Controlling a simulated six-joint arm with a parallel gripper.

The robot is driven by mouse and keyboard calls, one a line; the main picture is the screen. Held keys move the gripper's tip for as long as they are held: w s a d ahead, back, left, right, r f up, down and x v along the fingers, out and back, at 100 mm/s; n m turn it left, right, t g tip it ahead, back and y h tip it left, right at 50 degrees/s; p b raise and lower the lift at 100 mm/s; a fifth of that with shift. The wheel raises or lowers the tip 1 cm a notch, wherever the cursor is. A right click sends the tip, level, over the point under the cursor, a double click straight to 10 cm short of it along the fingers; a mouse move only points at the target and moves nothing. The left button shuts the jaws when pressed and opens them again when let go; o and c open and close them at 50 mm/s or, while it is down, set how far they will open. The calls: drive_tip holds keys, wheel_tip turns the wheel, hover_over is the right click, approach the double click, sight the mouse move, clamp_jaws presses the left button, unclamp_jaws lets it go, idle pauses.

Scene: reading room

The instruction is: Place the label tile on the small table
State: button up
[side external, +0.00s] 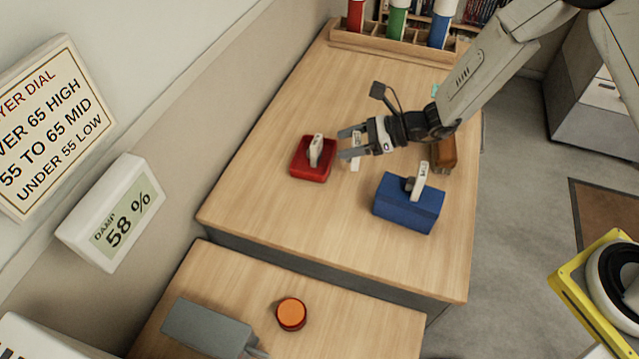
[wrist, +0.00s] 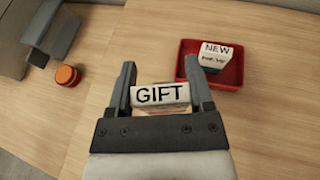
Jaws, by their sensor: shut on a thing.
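The label tile (wrist: 161,96) is a white block reading GIFT in black. My gripper (wrist: 159,72) is shut on it, with one finger at each end. In the side view, my gripper (side external: 342,144) holds the white tile (side external: 356,163) over the large wooden table, just right of the red tray; its exact height is hard to tell. A small wooden table (side external: 245,285) stands at the front, below the large table's near edge. In the wrist view, part of the tile's lower side is hidden by my gripper.
The red tray (side external: 298,170) holds a white NEW tile (wrist: 215,53). A blue box (side external: 405,213) bears another white tile (side external: 419,181). A brown object (side external: 444,153) stands behind it. The small table carries an orange-topped round button (side external: 291,312) and a grey device (side external: 205,328); bare wood surrounds the button.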

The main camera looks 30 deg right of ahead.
drive_tip(key=s+a+f+n+g+y, duration=0.1)
drive_tip(key=s+a+n+g, duration=0.4)
drive_tip(key=s+a, duration=1.5)
drive_tip(key=shift+a+f+g, duration=0.45)
drive_tip(key=shift+g, duration=0.15)
drive_tip(key=shift+w, duration=0.1)
drive_tip(key=w+a+f, duration=0.9)
drive_tip(key=shift+w+a+f, duration=0.15)
drive_tip(key=shift+a+f, duration=0.1)
drive_tip(key=shift+a, duration=0.15)
drive_tip(key=shift+f, duration=0.1)
